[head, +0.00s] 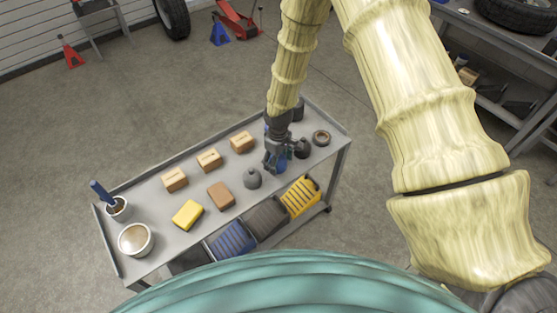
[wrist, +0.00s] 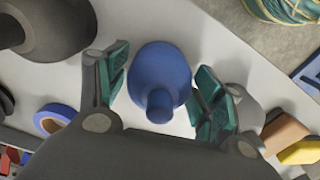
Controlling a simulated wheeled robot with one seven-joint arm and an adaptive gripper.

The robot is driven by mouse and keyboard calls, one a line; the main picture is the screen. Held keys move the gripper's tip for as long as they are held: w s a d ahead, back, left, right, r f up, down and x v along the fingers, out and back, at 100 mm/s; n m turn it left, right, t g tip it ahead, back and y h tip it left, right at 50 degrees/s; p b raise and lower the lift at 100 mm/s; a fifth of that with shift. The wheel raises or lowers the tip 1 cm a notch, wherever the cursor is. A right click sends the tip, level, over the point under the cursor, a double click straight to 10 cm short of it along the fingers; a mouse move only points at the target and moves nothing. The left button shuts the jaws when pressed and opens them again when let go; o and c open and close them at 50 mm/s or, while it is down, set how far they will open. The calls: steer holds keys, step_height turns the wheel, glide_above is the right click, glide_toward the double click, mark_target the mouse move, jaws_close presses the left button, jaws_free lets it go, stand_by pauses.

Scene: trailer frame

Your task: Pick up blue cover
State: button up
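The blue cover (wrist: 160,75) is a rounded piece with a small knob, seen in the middle of the wrist view. It sits on the grey cart top. In the head view only part of the blue cover (head: 282,163) shows beside my gripper (head: 274,160), which hides the rest. In the wrist view my gripper (wrist: 165,88) is open, with one teal-padded finger on each side of the cover. A narrow gap shows at the left finger; the right finger is very close, and I cannot tell whether it touches.
A grey cover (head: 253,180) and a dark cover (head: 302,149) stand close on either side. A dark ring (head: 321,138) lies near the cart's right end. Several cardboard boxes (head: 209,159), a yellow sponge-like block (head: 187,214), a brown block (head: 221,196) and a pot (head: 135,240) stand leftward.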

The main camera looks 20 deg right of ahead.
steer(key=c, duration=0.4)
steer(key=shift+c, duration=0.2)
steer(key=shift+r, duration=0.15)
